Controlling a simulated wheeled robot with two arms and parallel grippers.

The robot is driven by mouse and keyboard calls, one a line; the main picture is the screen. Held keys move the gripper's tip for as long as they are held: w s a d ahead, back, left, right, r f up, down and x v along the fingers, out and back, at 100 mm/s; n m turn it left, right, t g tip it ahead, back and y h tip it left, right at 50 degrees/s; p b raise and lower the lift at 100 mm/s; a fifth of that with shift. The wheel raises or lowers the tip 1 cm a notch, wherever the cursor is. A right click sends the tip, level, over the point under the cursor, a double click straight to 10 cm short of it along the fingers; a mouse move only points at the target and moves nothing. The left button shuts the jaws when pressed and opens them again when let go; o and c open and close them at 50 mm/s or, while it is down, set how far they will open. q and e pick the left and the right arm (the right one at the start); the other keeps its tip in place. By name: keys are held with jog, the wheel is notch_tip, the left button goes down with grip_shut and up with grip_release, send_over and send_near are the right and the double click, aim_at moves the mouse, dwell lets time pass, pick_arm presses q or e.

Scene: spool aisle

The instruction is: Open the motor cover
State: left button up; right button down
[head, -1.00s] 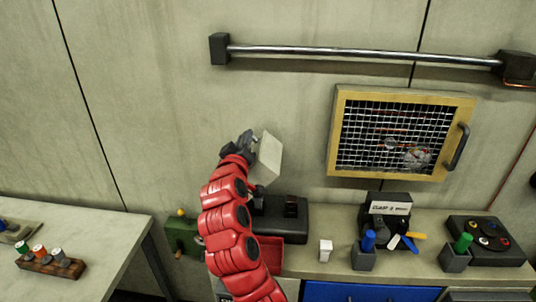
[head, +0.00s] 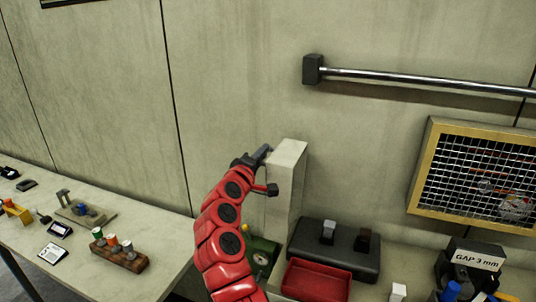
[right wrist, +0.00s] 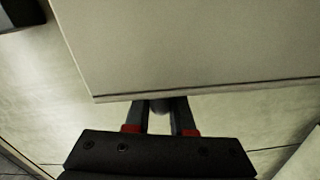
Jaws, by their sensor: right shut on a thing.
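A pale cream panel, which looks like the motor cover (head: 287,185), stands upright at the left end of the bench by the wall. My right gripper (head: 262,166) is at its upper left edge. In the right wrist view the cover (right wrist: 200,45) fills the upper part, and the right gripper (right wrist: 160,108) has its fingers around a small round grey piece at the cover's lower edge. The right gripper is shut on this piece, which looks like the cover's handle. What is behind the cover is hidden. My left gripper is not in view.
A red tray (head: 318,281) and a dark block (head: 335,249) sit right of the cover. A metal rail (head: 420,82) and a yellow-framed mesh guard (head: 475,178) are on the wall. A table (head: 160,230) with small items stands at left.

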jog(key=shift+a+f, duration=0.25)
jog(key=shift+f, duration=0.05)
jog(key=c, duration=0.8)
grip_release()
jog(key=shift+d, duration=0.1)
